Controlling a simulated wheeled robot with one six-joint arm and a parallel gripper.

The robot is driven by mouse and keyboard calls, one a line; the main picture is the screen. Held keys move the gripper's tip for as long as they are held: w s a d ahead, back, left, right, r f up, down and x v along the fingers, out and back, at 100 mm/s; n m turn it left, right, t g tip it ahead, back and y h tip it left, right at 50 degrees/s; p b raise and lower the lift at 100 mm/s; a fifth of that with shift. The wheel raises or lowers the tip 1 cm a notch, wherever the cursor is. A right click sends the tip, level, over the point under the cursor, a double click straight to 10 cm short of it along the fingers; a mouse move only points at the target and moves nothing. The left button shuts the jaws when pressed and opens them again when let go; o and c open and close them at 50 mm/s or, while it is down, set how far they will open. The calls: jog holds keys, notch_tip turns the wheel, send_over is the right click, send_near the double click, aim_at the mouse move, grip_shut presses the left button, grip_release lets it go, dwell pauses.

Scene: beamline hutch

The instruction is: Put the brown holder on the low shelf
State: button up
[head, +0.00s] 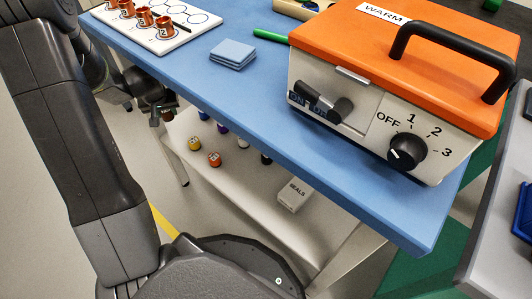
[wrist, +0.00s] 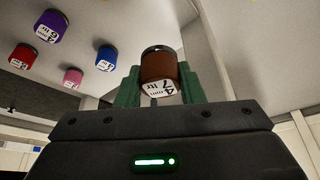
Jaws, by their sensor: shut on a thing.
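The brown holder (wrist: 158,68) is between the green fingers of my gripper (wrist: 160,80) in the wrist view. Its pale label face, with a 4 and a 7, points toward the camera. In the head view my gripper (head: 158,106) is at the left, below the blue table's edge, and its fingertips are hard to make out. The low shelf (head: 235,183) is pale and lies under the table, to the right of my gripper. Whether the brown holder touches the shelf cannot be told.
Yellow (head: 194,144) and orange (head: 214,159) holders stand on the shelf with several others, beside a SEALS box (head: 294,195). Shelf room shows between the orange holder and the box. The blue table (head: 215,85) overhangs the shelf and carries an orange-lidded warmer (head: 400,45).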

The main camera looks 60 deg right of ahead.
aim_at(182, 134)
jog(key=f+b, duration=0.1)
jog(key=f, duration=0.2)
jog(key=d+f+b, duration=0.1)
jog(key=f+b, duration=0.1)
jog(key=f, duration=0.2)
jog(key=d+f+b, duration=0.1)
jog(key=f, duration=0.3)
jog(key=shift+s+b, duration=0.25)
jog(key=shift+b, duration=0.05)
jog(key=shift+f, duration=0.1)
jog(key=shift+f, duration=0.15)
jog(key=o, duration=1)
jog(key=p+v, duration=0.4)
jog(key=v, duration=0.8)
jog(key=shift+a, duration=0.1)
